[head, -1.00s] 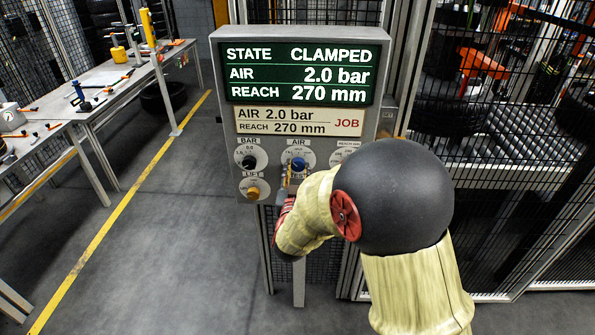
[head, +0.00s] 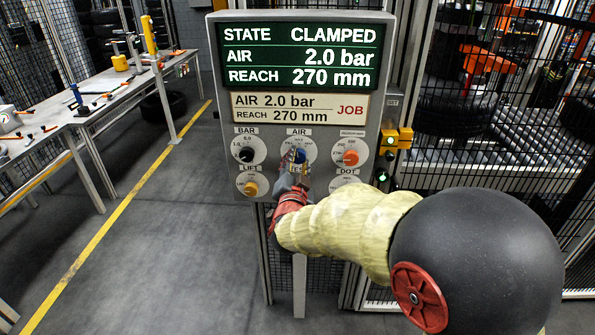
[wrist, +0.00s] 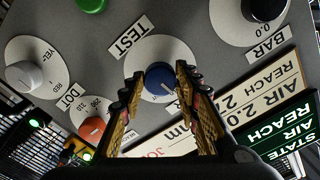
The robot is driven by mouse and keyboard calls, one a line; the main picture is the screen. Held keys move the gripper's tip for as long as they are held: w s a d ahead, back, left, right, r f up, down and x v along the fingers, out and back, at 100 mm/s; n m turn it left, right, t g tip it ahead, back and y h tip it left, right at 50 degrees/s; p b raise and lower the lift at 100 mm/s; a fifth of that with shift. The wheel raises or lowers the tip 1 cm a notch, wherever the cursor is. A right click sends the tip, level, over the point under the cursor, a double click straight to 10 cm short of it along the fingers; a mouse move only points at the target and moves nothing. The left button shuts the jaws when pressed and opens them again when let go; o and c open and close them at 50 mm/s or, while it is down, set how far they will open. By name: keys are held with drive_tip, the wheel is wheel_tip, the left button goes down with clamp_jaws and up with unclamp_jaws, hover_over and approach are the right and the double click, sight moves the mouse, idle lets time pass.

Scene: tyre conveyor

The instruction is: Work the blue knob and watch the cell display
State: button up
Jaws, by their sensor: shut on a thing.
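The blue knob (head: 299,155) sits on the dial marked AIR on the grey panel. In the wrist view the blue knob (wrist: 158,82) shows a white pointer line and lies between my fingertips. My gripper (wrist: 161,76) is shut on it; in the head view my gripper (head: 292,168) partly covers the dial. The cell display (head: 300,56) reads STATE CLAMPED, AIR 2.0 bar, REACH 270 mm. The job card (head: 300,107) below it reads AIR 2.0 bar, REACH 270 mm.
Near the blue knob are a black BAR knob (head: 246,154), a yellow LIFT knob (head: 251,188), an orange knob (head: 351,157) and, in the wrist view, a green button (wrist: 91,4). A mesh fence and roller conveyor (head: 470,150) stand right; a workbench (head: 100,95) stands left.

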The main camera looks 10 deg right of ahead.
drive_tip(key=shift+f+m+b, duration=0.1)
drive_tip(key=shift+m+b, duration=0.5)
drive_tip(key=o, duration=1.2)
drive_tip(key=shift+c, duration=0.2)
drive_tip(key=shift+s, duration=0.1)
drive_tip(key=v, duration=1.1)
drive_tip(key=shift+s, duration=0.35)
drive_tip(key=shift+a, duration=0.15)
